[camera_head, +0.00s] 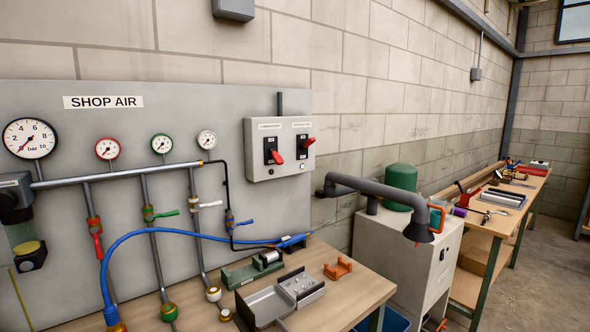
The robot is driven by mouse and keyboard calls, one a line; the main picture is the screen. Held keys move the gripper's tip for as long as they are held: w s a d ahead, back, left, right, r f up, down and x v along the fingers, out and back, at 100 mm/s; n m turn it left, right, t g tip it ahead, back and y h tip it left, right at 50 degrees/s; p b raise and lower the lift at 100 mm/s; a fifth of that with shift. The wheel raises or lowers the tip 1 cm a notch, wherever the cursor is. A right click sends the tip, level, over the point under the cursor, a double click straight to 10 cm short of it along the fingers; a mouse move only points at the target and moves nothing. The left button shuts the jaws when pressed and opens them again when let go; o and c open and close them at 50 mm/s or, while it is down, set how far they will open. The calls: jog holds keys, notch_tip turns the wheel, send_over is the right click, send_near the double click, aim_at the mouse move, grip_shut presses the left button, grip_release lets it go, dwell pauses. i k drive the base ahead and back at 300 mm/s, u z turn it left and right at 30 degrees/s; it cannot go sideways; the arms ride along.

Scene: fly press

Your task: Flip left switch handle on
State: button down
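A light grey switch box (281,170) is fixed to the right end of the grey panel. It carries two black switches with red handles, side by side under small labels too small to read. The left switch handle (276,155) sticks out and slopes down to the right. The right switch handle (308,143) sticks out to the right and appears a little higher. Nothing touches either handle. My gripper is not in view.
The SHOP AIR panel (235,110) left of the box carries gauges, pipes and a blue hose (160,232). A workbench (345,301) below holds metal parts. A dark duct arm (375,190) reaches out from a grey cabinet (385,255) at right. Space before the box looks clear.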

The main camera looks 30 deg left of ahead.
aim_at(277, 157)
jog(key=u, duration=0.3)
jog(key=i, duration=0.9)
jog(key=u, duration=1.25)
jog(key=i, duration=0.65)
jog(key=u, duration=0.8)
